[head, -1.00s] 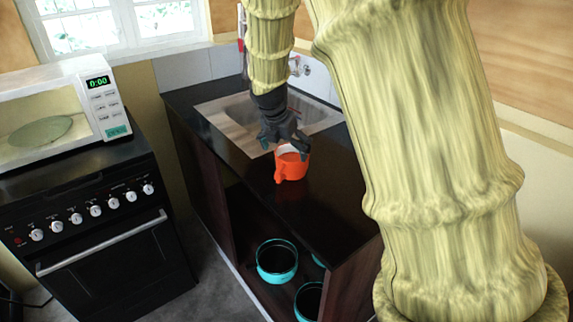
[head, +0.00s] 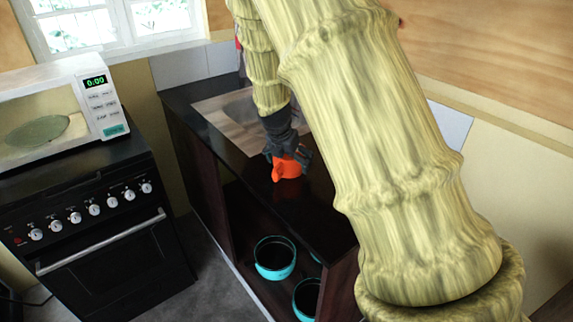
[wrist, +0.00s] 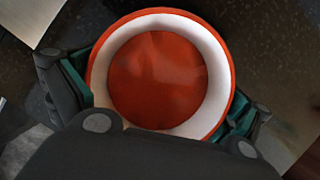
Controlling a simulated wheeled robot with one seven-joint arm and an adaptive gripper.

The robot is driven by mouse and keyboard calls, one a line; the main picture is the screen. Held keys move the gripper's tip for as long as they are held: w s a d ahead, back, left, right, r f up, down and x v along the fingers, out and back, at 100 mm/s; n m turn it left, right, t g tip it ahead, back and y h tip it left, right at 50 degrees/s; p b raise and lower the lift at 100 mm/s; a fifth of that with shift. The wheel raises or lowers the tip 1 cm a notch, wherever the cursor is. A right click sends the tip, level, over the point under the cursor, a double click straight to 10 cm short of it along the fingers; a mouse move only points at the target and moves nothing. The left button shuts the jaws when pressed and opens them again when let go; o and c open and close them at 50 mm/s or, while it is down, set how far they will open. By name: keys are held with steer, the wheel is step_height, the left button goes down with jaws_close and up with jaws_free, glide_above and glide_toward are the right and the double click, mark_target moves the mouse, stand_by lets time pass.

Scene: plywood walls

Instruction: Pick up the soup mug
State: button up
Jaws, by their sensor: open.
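The soup mug (head: 287,168) is orange and stands upright on the dark counter (head: 312,205), close to its front edge. In the wrist view the mug (wrist: 158,80) shows from above, with a white inner wall and red-orange contents or bottom. My gripper (head: 290,155) is open and right over the mug, hiding its upper part in the head view. In the wrist view the fingers of my gripper (wrist: 155,95) lie on either side of the mug, left and right. Whether the finger pads touch it I cannot tell.
Teal pots (head: 274,258) stand on the open shelf below. A black stove (head: 100,235) with a white microwave (head: 110,118) on top stands at the left.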

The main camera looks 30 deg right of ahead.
steer(key=c, duration=1.7)
steer(key=shift+r, duration=0.15)
step_height(320, 180, up, 10)
steer(key=b, duration=0.1)
